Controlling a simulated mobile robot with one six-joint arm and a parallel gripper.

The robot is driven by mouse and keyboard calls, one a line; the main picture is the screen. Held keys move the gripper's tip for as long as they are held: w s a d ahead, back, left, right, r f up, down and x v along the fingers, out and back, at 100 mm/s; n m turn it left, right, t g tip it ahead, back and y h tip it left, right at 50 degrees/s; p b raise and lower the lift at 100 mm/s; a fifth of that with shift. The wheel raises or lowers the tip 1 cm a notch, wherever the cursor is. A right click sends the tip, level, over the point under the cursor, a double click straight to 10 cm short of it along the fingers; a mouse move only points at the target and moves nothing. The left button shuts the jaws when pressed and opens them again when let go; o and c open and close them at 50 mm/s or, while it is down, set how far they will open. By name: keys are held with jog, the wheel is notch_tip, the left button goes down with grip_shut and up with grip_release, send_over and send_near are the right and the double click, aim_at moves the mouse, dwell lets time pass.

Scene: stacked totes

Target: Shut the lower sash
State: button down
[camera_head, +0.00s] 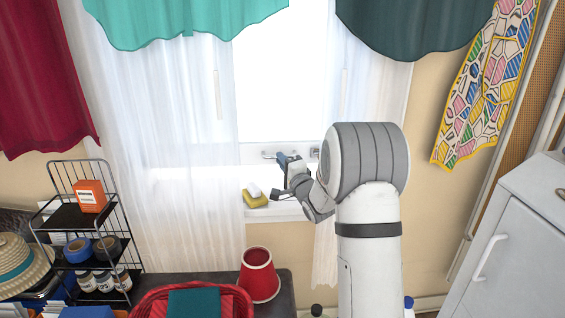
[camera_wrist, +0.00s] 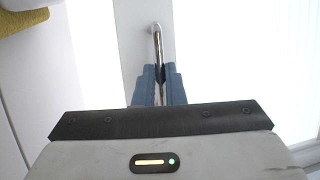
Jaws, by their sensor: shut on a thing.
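In the head view my gripper (camera_head: 284,163) is at the rail, partly hidden by my wrist.
Sheer curtains (camera_head: 190,120) hang on the left. A red pot (camera_head: 259,275) and red basket (camera_head: 150,303) stand below.

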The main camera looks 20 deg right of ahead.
notch_tip(320, 180, down, 5)
jog(key=b, duration=0.3)
jog(key=shift+r, duration=0.1)
jog(key=c, duration=1.5)
grip_release()
jog(key=shift+r, duration=0.1)
jog(key=p+v, duration=0.1)
jog(key=v, duration=0.7)
jog(key=shift+p, duration=0.4)
jog(key=shift+c, duration=0.2)
